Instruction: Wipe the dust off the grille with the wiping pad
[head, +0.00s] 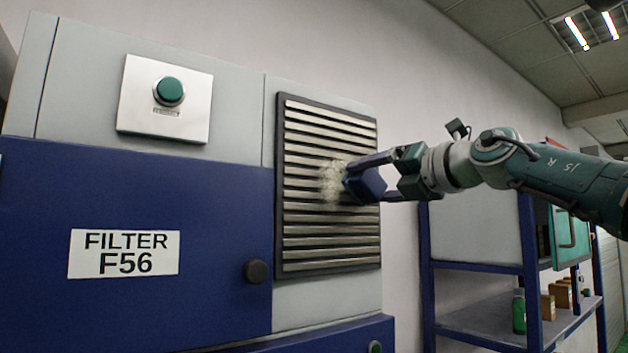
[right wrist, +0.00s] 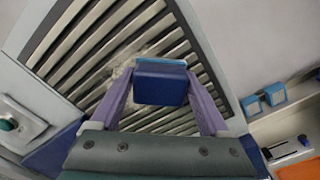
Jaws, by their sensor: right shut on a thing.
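The grille (head: 330,240) is a dark-framed panel of light horizontal slats on the front of a grey and blue cabinet. A beige dust patch (head: 332,183) lies on its middle slats, partly hidden by the pad; the dust also shows faintly in the right wrist view (right wrist: 122,72). My right gripper (head: 372,178) is shut on the blue wiping pad (right wrist: 161,84), its purple fingers on either side. The pad is right at the grille, beside the dust's right edge; I cannot tell whether it touches the slats. My left gripper is not in view.
The cabinet carries a green button (head: 169,91) on a white plate, a "FILTER F56" label (head: 123,254) and a dark round knob (head: 256,271). A blue shelf rack (head: 480,268) with a green bottle (head: 519,311) and small boxes stands at the right, beneath my right arm.

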